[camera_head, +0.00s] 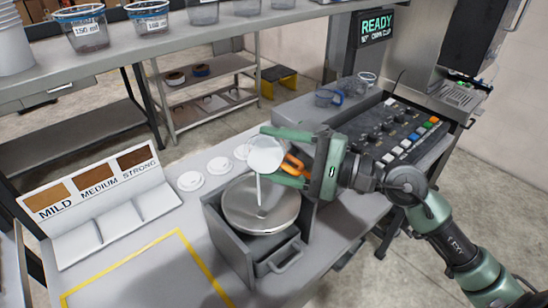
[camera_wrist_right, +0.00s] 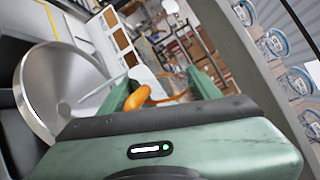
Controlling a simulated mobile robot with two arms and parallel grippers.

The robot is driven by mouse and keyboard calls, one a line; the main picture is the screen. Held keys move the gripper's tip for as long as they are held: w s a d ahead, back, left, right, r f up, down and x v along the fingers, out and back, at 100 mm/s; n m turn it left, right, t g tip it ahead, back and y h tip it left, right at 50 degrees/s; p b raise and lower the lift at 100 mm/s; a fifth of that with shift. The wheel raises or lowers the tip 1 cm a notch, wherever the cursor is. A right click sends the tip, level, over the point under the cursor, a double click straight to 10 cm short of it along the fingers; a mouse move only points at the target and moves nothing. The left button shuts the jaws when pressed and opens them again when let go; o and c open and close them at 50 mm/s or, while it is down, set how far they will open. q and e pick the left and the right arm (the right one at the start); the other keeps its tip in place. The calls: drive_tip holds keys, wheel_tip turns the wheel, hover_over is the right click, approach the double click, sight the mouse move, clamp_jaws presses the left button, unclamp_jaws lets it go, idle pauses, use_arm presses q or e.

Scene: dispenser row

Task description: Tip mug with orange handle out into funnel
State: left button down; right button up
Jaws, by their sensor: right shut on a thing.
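The mug (camera_head: 266,155) is pale and see-through, with an orange handle (camera_head: 292,164). It is tilted above the funnel. My right gripper (camera_head: 279,156) is shut on the handle. In the right wrist view the orange handle (camera_wrist_right: 139,98) sits between my green fingers, and the clear mug (camera_wrist_right: 172,86) is partly hidden behind them. The funnel (camera_head: 243,204) is a wide, shiny metal bowl set in a grey box. A thin pale stream (camera_head: 259,189) runs from the mug down to the middle of the funnel. My left gripper is out of view.
A grey box with a front drawer handle (camera_head: 284,258) holds the funnel. Left stands a MILD/MEDIUM/STRONG rack (camera_head: 98,204). White discs (camera_head: 191,181) lie behind the funnel. A button panel (camera_head: 388,132) and clear mugs (camera_head: 328,97) are at the right. A READY screen (camera_head: 376,27) stands behind.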

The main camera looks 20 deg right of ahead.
drive_tip(key=shift+s+a+f+n+b, duration=0.2)
drive_tip(key=shift+s+a+n+b, duration=0.1)
drive_tip(key=shift+n+b, duration=0.8)
drive_tip(key=shift+s+a+f+n+b, duration=0.2)
drive_tip(key=shift+n+b, duration=0.5)
drive_tip(key=shift+b, duration=0.8)
drive_tip(key=n+b, duration=0.2)
drive_tip(key=b, duration=0.2)
drive_tip(key=shift+s+a+r+n+b, duration=0.15)
drive_tip(key=shift+s+a+n+b, duration=0.15)
drive_tip(key=shift+s+n, duration=0.1)
drive_tip(key=shift+s+a+r+n+b, duration=0.1)
drive_tip(key=shift+s+n+b, duration=0.05)
drive_tip(key=shift+n+b, duration=0.55)
